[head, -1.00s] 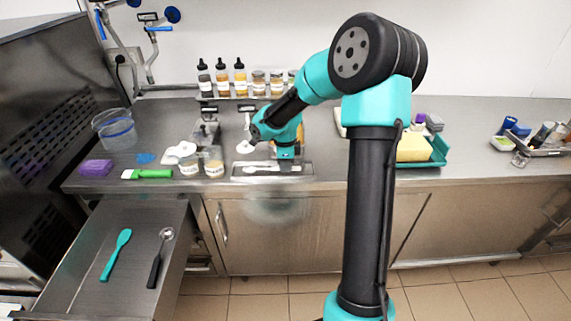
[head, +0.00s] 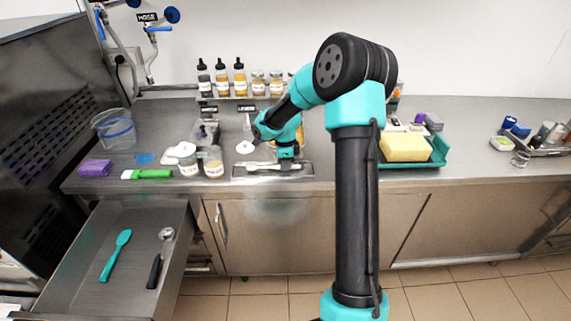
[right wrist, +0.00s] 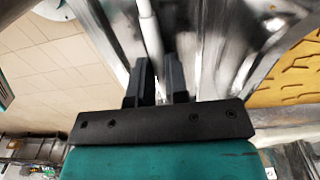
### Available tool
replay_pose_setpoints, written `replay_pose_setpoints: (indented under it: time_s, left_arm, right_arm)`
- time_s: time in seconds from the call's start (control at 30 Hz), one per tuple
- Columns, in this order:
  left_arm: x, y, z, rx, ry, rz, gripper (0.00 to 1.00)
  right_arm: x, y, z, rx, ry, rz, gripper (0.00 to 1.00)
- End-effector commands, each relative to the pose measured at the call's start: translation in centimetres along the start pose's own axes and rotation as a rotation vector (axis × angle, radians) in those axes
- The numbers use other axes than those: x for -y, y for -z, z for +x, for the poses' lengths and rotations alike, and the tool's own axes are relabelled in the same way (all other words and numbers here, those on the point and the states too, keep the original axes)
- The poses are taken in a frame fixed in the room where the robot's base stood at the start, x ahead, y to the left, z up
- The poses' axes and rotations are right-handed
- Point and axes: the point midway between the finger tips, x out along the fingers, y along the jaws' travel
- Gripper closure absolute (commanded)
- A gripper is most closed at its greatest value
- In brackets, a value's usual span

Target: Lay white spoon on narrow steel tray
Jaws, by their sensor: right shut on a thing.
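The narrow steel tray (head: 240,174) lies near the counter's front edge in the head view. The white spoon (head: 261,166) shows as a pale strip over the tray, lying along its length; I cannot tell whether it touches the tray floor. My right gripper (head: 286,165) points down at the right part of the tray, shut on the spoon. In the right wrist view, the spoon's white handle (right wrist: 150,28) runs up from between the two dark fingers (right wrist: 158,80). The gripper hides part of the spoon. My left gripper is not in view.
Two jars (head: 213,164) stand just left of the tray, beside a green-handled tool (head: 148,174). A yellow sponge (head: 405,147) sits in a teal tray (head: 438,157) to the right. An open drawer (head: 135,215) at lower left holds a teal spoon and a black-handled scoop.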

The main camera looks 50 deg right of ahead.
Motion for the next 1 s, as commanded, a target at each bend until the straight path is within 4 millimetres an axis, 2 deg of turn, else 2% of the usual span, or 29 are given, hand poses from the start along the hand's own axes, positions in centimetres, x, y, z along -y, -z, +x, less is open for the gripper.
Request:
replay_pose_setpoints:
  time_s: [0.43, 0.47, 0.7, 1.0]
  left_arm:
    - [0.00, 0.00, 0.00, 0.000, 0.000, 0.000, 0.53]
    - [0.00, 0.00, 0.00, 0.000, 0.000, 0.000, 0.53]
    - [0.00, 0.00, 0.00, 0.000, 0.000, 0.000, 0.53]
    - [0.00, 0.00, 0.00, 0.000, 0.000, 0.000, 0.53]
  right_arm:
    - [0.04, -0.01, 0.57, 0.001, 0.002, 0.000, 1.00]
    - [0.04, -0.01, 0.56, 0.001, 0.002, 0.000, 0.83]
    - [0.04, -0.01, 0.53, 0.001, 0.002, 0.000, 0.61]
    - [0.04, -0.02, 0.38, 0.001, 0.002, 0.000, 0.60]
